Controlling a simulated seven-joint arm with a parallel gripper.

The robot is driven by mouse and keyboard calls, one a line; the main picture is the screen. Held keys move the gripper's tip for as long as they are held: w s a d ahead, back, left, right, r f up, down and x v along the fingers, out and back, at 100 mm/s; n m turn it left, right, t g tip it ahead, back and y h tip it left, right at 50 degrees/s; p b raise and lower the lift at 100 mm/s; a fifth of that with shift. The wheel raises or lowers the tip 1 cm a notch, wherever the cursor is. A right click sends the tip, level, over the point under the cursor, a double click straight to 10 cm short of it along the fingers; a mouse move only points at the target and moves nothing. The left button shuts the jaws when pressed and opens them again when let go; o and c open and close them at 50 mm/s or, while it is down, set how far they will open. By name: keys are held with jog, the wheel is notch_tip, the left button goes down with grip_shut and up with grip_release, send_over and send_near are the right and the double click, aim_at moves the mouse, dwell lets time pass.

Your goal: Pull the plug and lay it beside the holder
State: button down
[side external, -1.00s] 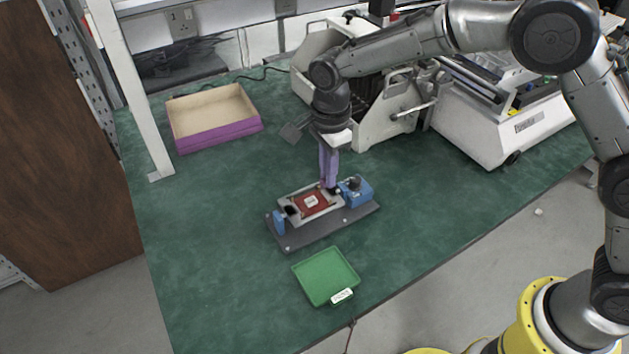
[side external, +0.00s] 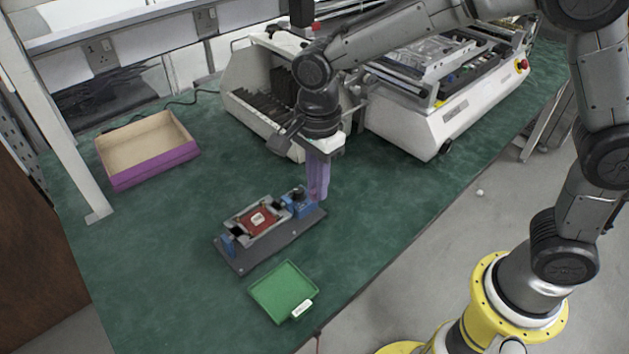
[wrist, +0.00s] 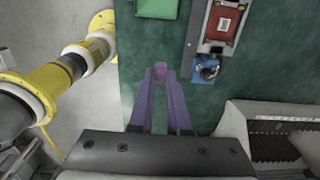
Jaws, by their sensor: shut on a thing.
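The holder is a dark base plate (side external: 262,258) with blue blocks and a metal frame around a red board (side external: 264,224). It stands on the green table and also shows at the top right of the wrist view (wrist: 191,48). My gripper (side external: 317,197) has purple fingers pointing down just right of the holder's right blue block (side external: 298,202). In the wrist view the fingers (wrist: 160,70) nearly meet at the tips, left of the blue block and apart from it.
A green tray (side external: 270,291) lies in front of the holder. A purple-sided open box (side external: 157,175) stands at the back left. A white machine (side external: 255,109) stands behind my gripper. The table right of the holder is clear.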

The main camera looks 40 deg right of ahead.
jog(key=shift+r, duration=0.4)
jog(key=shift+r, duration=0.35)
jog(key=shift+r, duration=1.25)
jog(key=shift+w, duration=0.1)
